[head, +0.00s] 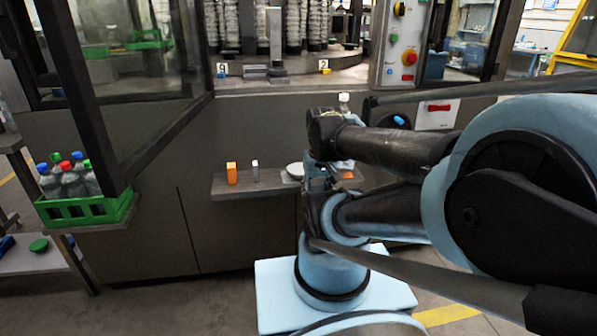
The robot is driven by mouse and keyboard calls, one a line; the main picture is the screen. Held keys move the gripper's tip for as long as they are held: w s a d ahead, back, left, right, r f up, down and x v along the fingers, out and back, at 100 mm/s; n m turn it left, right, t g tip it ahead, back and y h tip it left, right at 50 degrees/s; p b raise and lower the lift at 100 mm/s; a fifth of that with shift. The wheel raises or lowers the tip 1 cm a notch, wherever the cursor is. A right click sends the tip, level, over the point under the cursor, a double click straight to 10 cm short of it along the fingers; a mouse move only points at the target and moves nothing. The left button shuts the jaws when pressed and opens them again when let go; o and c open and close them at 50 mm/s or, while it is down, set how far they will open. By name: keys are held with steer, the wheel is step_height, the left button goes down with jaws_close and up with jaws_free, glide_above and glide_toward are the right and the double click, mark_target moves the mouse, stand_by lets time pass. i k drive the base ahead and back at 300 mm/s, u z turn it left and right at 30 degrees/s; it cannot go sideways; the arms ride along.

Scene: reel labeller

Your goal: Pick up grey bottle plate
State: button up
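A pale grey round piece (293,171), which looks like the bottle plate, lies on the small dark shelf (222,190) on the front of the machine. It is at the right part of the shelf, close to my arm, and its right side is partly covered by the arm. My gripper (317,184) seems to be just right of the piece, among dark arm links that overlap it. I cannot make out its fingers, or whether they touch anything.
An orange block (231,173) and a small pale upright piece (255,171) stand left on the shelf. A green crate (86,209) of capped bottles is at far left. An open dark-framed door (155,128) juts out above. A control panel (401,45) is at upper right.

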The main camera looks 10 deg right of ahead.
mark_target(296, 170)
steer(key=z, duration=2.2)
steer(key=k, duration=0.95)
steer(key=u, duration=1.6)
